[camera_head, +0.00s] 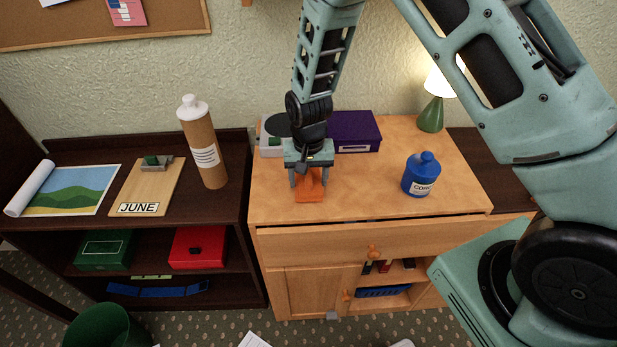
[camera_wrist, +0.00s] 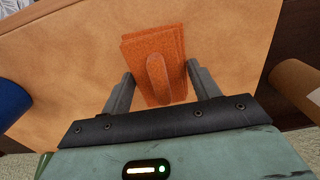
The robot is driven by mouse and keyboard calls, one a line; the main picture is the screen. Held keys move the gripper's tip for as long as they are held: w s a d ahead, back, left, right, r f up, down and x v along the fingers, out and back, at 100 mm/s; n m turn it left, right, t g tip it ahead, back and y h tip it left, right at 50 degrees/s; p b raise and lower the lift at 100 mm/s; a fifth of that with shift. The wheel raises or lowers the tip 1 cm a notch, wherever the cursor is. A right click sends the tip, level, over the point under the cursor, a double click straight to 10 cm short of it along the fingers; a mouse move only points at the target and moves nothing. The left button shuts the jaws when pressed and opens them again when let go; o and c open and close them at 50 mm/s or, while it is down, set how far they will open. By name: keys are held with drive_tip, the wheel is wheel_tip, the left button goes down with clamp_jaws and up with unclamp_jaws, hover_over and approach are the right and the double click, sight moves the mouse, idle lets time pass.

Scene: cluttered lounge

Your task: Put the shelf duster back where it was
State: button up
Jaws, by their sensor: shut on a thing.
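The shelf duster, as I take it, is an orange piece (camera_head: 309,191) with layered flat sheets and a rounded raised grip. It is at the front left of the light wooden cabinet top (camera_head: 350,200). My gripper (camera_head: 308,180) points down over it, with a finger on either side. In the wrist view the orange duster (camera_wrist: 152,50) lies between the fingertips of my gripper (camera_wrist: 160,72), which is shut on it. I cannot tell whether the duster touches the cabinet top. Part of it is hidden behind the fingers in the head view.
A blue bottle (camera_head: 421,175), a purple box (camera_head: 354,132) and a green lamp (camera_head: 432,113) stand on the cabinet. A grey device is partly behind my gripper. The dark shelf at left holds a brown bottle (camera_head: 203,145), a JUNE clipboard (camera_head: 147,188) and a picture roll (camera_head: 70,190).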

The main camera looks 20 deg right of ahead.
sight(309, 176)
drive_tip(key=shift+f, duration=0.4)
drive_tip(key=shift+f, duration=0.1)
drive_tip(key=o, duration=0.9)
drive_tip(key=shift+o, duration=0.2)
wheel_tip(309, 176, up, 12)
drive_tip(key=b, duration=0.2)
drive_tip(key=s+a+r+n+y, duration=0.1)
drive_tip(key=s+a+r+n, duration=0.25)
drive_tip(key=s, duration=0.25)
drive_tip(key=s+a+r+n, duration=0.2)
drive_tip(key=s+a+r, duration=0.15)
drive_tip(key=s, duration=0.35)
drive_tip(key=s+r+n, duration=0.3)
drive_tip(key=s+n, duration=0.3)
drive_tip(key=s, duration=0.7)
drive_tip(key=shift+s+d+r, duration=0.15)
drive_tip(key=shift+s+d, duration=0.2)
drive_tip(key=shift+d, duration=0.1)
